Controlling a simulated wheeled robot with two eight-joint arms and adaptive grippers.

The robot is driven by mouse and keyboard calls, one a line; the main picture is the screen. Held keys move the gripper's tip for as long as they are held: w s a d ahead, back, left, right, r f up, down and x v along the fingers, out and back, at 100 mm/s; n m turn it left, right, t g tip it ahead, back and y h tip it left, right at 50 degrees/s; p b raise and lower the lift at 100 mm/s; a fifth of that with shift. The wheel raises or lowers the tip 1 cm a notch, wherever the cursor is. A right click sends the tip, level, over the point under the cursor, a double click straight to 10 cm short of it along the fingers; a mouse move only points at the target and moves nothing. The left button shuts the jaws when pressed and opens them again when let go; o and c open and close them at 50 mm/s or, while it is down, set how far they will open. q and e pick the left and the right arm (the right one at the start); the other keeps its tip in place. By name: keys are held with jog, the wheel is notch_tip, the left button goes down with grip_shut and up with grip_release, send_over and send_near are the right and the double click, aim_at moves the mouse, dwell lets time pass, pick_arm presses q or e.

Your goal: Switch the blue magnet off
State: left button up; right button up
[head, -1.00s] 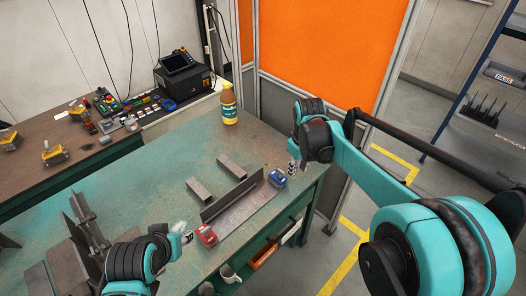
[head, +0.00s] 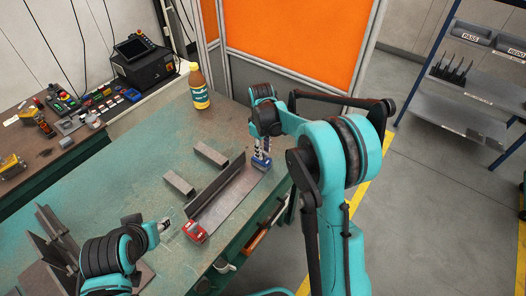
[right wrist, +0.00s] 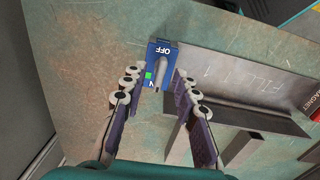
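The blue magnet (head: 261,162) sits at the far end of the steel angle piece (head: 216,190) on the green table. In the right wrist view the magnet (right wrist: 155,52) shows an upside-down OFF label, a green patch beside a partly hidden label, and a grey lever lying towards that green end. My right gripper (head: 262,147) is over the magnet. In the right wrist view its fingers (right wrist: 158,80) are apart, one on each side of the magnet's near end, with small visible gaps. My left gripper (head: 164,225) is near the red magnet (head: 195,232); its finger opening is unclear.
Two short steel bars (head: 179,184) lie left of the angle piece. A brown bottle (head: 199,88) stands at the table's back edge by the orange screen (head: 297,40). Steel fixtures stand at the front left. The table's middle left is clear.

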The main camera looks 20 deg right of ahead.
jog(key=shift+c, duration=0.3)
grip_shut()
jog(key=shift+m, duration=0.3)
jog(key=m+p, duration=0.1)
jog(key=m, duration=0.1)
jog(key=shift+m, duration=0.3)
jog(key=m, duration=0.3)
jog(key=shift+m+p, duration=0.3)
jog(key=m, duration=0.5)
jog(key=shift+p, duration=0.35)
jog(key=m, duration=0.6)
